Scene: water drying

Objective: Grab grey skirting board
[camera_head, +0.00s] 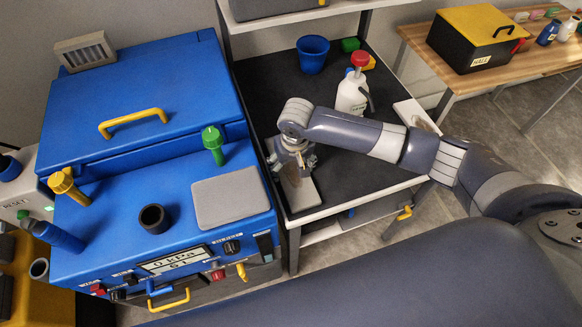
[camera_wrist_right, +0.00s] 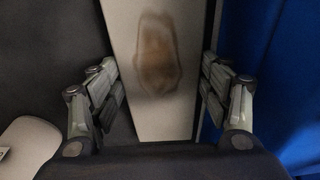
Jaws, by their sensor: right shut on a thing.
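The grey skirting board (camera_head: 302,192) is a pale flat strip on the left side of the black shelf top, beside the blue machine. In the right wrist view the board (camera_wrist_right: 160,112) runs between the fingers and has a brown blurred stain. The gripper hides part of the board in the head view. My left gripper is not in view.
The blue machine (camera_head: 140,90) stands close on the left, with a green knob (camera_head: 213,143). A white bottle (camera_head: 351,98) with a red cap and a blue cup (camera_head: 312,55) stand behind the gripper. Another pale strip (camera_head: 415,114) lies at the shelf's right edge.

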